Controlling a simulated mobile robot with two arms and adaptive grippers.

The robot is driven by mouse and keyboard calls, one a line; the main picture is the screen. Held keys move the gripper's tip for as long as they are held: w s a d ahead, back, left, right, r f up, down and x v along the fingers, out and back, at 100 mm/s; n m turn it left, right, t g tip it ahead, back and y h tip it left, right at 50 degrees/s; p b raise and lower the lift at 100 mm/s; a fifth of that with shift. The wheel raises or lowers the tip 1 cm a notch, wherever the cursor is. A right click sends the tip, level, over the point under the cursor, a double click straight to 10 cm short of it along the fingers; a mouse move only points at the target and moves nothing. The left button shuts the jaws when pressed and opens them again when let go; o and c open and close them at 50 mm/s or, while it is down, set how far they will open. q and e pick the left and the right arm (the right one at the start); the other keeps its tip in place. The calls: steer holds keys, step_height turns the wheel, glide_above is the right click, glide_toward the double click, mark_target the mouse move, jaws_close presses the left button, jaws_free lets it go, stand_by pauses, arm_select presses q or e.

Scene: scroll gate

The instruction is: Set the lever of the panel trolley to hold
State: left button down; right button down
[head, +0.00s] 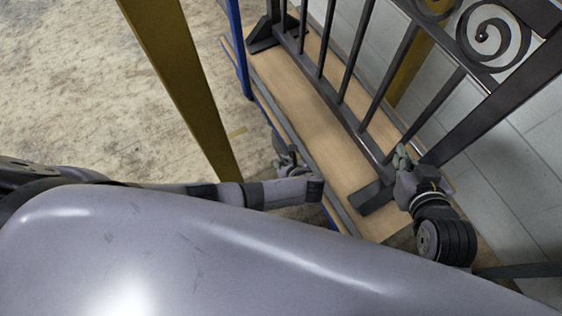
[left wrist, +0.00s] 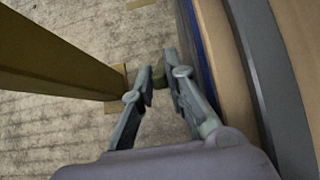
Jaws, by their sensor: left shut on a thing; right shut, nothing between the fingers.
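The panel trolley (head: 290,90) has a wooden deck with a blue frame edge. My left gripper (head: 283,150) is low beside the deck's left edge. In the left wrist view my left gripper (left wrist: 158,78) is shut on a small dark olive piece (left wrist: 172,90), which looks like the lever; the fingers hide most of it, so its setting cannot be told. My right gripper (head: 401,155) is shut and empty, close to the lower bars of the gate panel on the deck. I cannot tell whether it touches them.
A dark metal gate panel (head: 343,85) with scrolls stands on the deck. An ochre post (head: 178,80) rises left of my left gripper, and also shows in the left wrist view (left wrist: 50,60). Concrete floor at the left is clear.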

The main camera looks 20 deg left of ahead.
arm_select(q)
steer(key=c, duration=1.9)
jaws_free()
steer(key=v, duration=1.2)
